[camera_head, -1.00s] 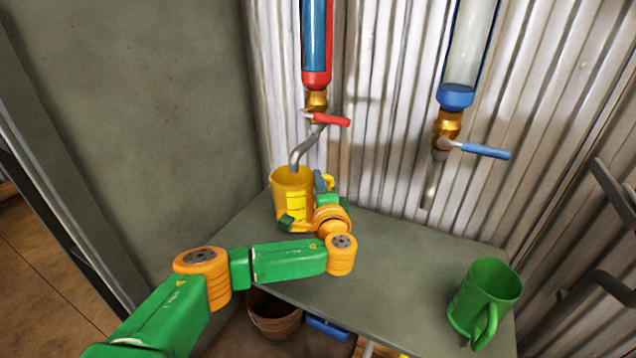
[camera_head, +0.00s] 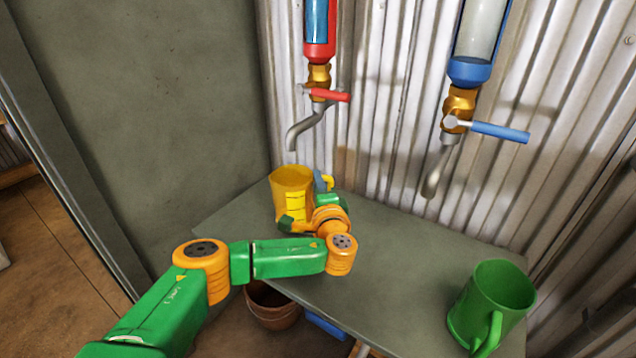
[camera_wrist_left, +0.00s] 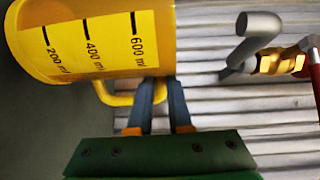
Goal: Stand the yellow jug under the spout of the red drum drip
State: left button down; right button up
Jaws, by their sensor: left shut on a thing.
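The yellow jug (camera_head: 291,198) is upright over the back left of the grey table. My left gripper (camera_wrist_left: 162,92) is shut on the jug's handle. In the head view the jug's body and my wrist partly hide the gripper. The red drum drip (camera_head: 319,38) hangs on the wall, with a red lever and a grey bent spout (camera_head: 303,130). The spout's end shows above the jug's rim with a gap. In the wrist view the spout (camera_wrist_left: 250,42) also stands off the rim. Whether the jug's base touches the table is hidden. My right gripper is out of view.
The grey table (camera_head: 390,265) has bare room in its middle. A green jug (camera_head: 492,305) stands at its right end. A blue drum drip (camera_head: 470,70) with a blue lever hangs to the right. A terracotta pot (camera_head: 272,308) is below the table.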

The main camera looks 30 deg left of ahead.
pick_arm(q)
jog(key=shift+f, duration=0.15)
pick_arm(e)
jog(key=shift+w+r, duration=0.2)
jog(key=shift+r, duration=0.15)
pick_arm(q)
jog(key=shift+f+b, duration=0.45)
jog(key=shift+f, duration=0.15)
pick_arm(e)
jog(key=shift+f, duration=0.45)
pick_arm(q)
jog(key=c, duration=0.8)
grip_release()
jog(key=shift+o, duration=0.2)
